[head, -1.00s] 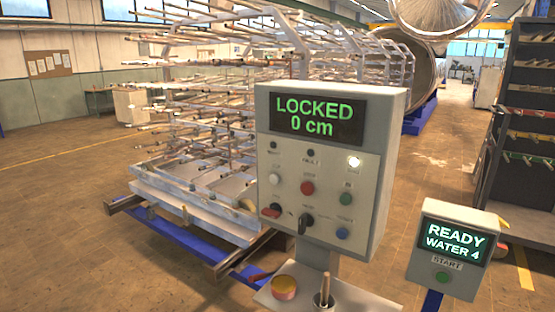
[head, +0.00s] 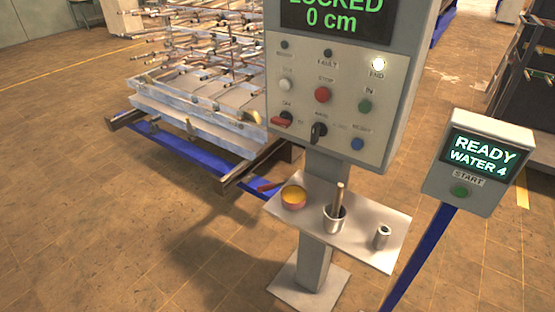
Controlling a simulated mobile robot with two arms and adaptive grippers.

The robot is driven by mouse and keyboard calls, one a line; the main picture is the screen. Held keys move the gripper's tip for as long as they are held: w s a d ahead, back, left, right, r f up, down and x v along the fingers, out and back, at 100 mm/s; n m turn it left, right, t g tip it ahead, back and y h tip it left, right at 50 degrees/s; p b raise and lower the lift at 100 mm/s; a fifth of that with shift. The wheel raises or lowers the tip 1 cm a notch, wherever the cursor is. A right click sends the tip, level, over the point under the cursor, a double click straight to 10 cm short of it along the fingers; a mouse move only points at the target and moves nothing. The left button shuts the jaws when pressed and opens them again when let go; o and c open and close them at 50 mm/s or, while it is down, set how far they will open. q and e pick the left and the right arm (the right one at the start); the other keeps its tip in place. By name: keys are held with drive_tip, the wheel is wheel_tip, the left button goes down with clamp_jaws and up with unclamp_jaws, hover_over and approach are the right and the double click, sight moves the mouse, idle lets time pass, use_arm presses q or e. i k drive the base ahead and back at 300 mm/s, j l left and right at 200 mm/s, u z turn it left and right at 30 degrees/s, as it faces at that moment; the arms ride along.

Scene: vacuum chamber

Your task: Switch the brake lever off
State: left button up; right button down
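A grey control box (head: 398,75) stands on a post, its screen (head: 333,14) reading LOCKED 0 cm in green. Low on its face are a red lever-like switch (head: 282,121) at the left, lying roughly level, and a black switch (head: 318,131) to its right. Their small labels are too blurred to read surely, so I cannot tell which one is the brake lever. A dark red handle-like piece (head: 270,186) also shows low by the rack's rail, partly behind the shelf. Neither of my grippers is in view.
A metal shelf (head: 360,233) on the post holds a yellow-topped red tin (head: 293,196), a cup (head: 335,217) with a stick and a small metal cylinder (head: 381,237). A START box (head: 478,160) reads READY WATER 4 at right. A loaded rack (head: 200,75) stands behind at left.

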sight(261, 189)
drive_tip(key=i+j+z, duration=0.25)
drive_tip(key=i+j, duration=0.4)
drive_tip(key=i+j+z, duration=0.3)
drive_tip(key=i+j, duration=0.35)
drive_tip(key=j, duration=0.1)
